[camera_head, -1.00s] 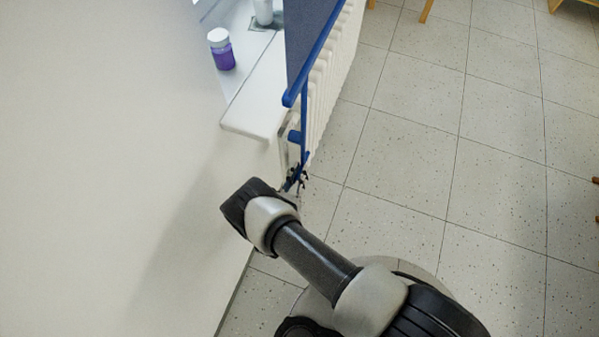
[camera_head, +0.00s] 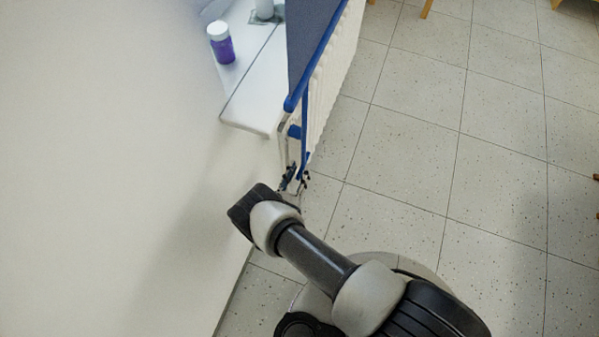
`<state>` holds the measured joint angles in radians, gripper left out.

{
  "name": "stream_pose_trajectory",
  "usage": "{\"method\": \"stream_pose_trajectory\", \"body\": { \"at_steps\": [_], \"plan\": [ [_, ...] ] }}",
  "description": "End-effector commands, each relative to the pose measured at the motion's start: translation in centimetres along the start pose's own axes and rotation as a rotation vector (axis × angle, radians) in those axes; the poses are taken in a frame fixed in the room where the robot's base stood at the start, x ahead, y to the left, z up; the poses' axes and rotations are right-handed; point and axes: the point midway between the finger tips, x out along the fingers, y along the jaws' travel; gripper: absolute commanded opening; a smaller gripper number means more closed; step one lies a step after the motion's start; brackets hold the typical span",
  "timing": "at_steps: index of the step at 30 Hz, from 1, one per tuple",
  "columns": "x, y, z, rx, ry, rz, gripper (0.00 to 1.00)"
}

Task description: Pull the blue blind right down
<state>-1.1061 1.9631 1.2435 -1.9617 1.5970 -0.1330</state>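The blue blind (camera_head: 307,32) hangs at the top centre, seen steeply from above, with a brighter blue bar (camera_head: 318,62) along its lower edge. A thin blue strip (camera_head: 305,128) runs down from near the bar's close end, beside a short blue piece (camera_head: 294,131). My gripper (camera_head: 296,180) is small and dark at the lower end of this strip, beyond my arm's wrist. It appears to touch or overlap the strip; whether its fingers are closed on it is too small to tell. The blind's upper part is out of view.
A white sill (camera_head: 252,100) to the left carries a purple jar (camera_head: 222,46) and a pale container (camera_head: 264,9). A pale wall fills the left. The tiled floor (camera_head: 440,150) at right is open.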

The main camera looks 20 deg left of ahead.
Motion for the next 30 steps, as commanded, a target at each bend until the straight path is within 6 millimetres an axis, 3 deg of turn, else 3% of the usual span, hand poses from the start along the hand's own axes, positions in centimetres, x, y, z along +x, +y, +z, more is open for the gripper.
{"method": "stream_pose_trajectory", "body": {
  "at_steps": [8, 11, 21, 30],
  "plan": [
    [-0.6, -0.1, -0.1, -0.003, 0.002, 0.000, 0.33],
    [-1.9, 0.0, -0.1, -0.003, 0.001, 0.002, 0.33],
    [-9.0, 0.1, 0.0, -0.002, 0.000, 0.005, 0.33],
    [-11.9, -0.1, 0.0, -0.001, 0.001, -0.001, 0.33]
  ]
}}
